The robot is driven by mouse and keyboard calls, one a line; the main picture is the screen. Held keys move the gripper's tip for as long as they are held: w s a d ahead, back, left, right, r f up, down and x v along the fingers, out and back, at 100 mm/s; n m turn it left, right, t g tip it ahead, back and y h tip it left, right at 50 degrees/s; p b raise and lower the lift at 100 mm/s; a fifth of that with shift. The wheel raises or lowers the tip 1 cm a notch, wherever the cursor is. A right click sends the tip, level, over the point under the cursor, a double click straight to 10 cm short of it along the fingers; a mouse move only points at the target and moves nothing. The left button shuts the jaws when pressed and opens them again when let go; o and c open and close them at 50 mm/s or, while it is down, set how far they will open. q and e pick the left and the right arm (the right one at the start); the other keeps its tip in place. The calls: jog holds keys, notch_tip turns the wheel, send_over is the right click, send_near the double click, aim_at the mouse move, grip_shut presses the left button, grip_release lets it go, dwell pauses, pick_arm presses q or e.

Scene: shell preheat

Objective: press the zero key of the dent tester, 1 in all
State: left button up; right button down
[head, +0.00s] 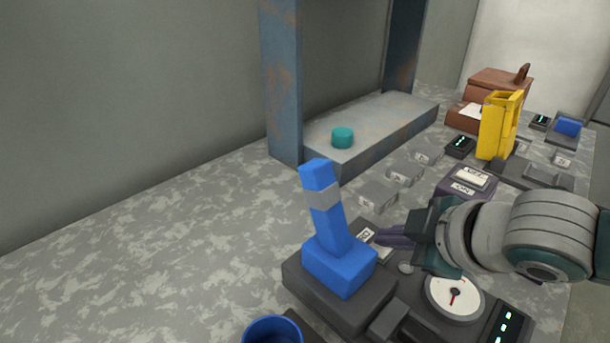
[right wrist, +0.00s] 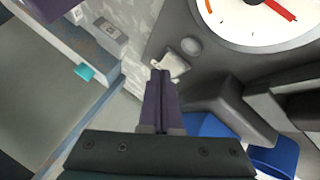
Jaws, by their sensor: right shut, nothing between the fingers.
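The dent tester (head: 408,292) is a dark grey body at the lower right of the head view, with a white round dial (head: 454,297) and a red needle. The dial also shows at the top of the right wrist view (right wrist: 262,16). My right gripper (head: 380,237) is shut and empty, its fingers over the tester's left rear part. In the right wrist view its fingertips (right wrist: 160,72) overlap the edge of a pale key (right wrist: 172,64), beside a round grey knob (right wrist: 190,46). Whether they touch the key, I cannot tell. The label is not legible. My left gripper is out of view.
A blue upright block (head: 340,262) stands on a dark base close left of my gripper. A blue cup (head: 272,330) is at the bottom edge. A teal cylinder (head: 342,138) sits on a grey ledge behind. A yellow holder (head: 497,128) stands at right. The left counter is clear.

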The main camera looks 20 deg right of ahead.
aim_at(387, 253)
jog(key=shift+f, duration=0.45)
dwell(0.3)
jog(key=shift+r, duration=0.15)
jog(key=shift+r+p, duration=0.7)
jog(key=shift+p, duration=0.1)
jog(key=shift+r, duration=0.15)
notch_tip(387, 253, up, 5)
jog(key=p, duration=0.5)
jog(key=shift+p, duration=0.3)
